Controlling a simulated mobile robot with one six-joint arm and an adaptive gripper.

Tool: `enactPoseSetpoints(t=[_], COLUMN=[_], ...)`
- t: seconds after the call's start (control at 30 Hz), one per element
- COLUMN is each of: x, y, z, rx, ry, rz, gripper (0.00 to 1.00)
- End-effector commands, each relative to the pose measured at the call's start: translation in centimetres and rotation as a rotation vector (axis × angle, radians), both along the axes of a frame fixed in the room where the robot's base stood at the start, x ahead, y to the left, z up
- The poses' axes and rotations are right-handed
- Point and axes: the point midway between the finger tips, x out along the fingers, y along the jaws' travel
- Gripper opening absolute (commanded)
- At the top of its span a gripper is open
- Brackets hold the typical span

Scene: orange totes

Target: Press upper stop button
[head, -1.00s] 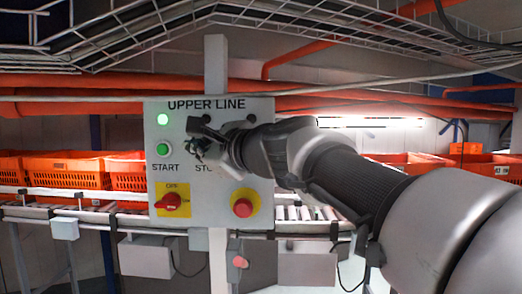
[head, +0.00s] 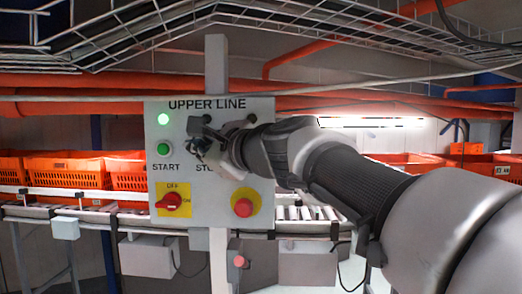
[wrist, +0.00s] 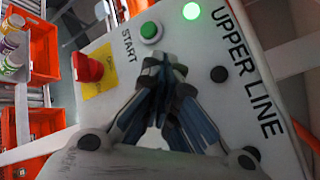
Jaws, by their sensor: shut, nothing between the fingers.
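The grey control panel (head: 218,215) is headed UPPER LINE. Its green START button (head: 164,150) sits below a lit green lamp (head: 163,119); both also show in the wrist view, the button (wrist: 151,31) and the lamp (wrist: 191,11). The stop button itself is hidden behind my gripper (head: 199,146); only part of its STOP label (head: 204,167) shows. In the wrist view my gripper (wrist: 165,65) has its fingertips together in front of the panel, beside the START button. I cannot tell whether they touch anything.
A red rotary switch (head: 172,202) on a yellow plate and a red mushroom button (head: 243,207) sit lower on the panel. A dark lamp (wrist: 219,74) shows in the wrist view. Orange totes (head: 55,171) stand on the conveyor behind. Cable trays (head: 130,35) hang overhead.

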Motion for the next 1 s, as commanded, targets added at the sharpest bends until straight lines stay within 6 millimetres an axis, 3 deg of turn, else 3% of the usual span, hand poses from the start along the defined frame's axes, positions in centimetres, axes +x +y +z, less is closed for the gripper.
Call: enactPoseSetpoints(t=[1.0], x=[1.3], y=[0.0], z=[0.0], rx=[0.0], ry=[0.0], rz=[0.0], gripper=[0.0])
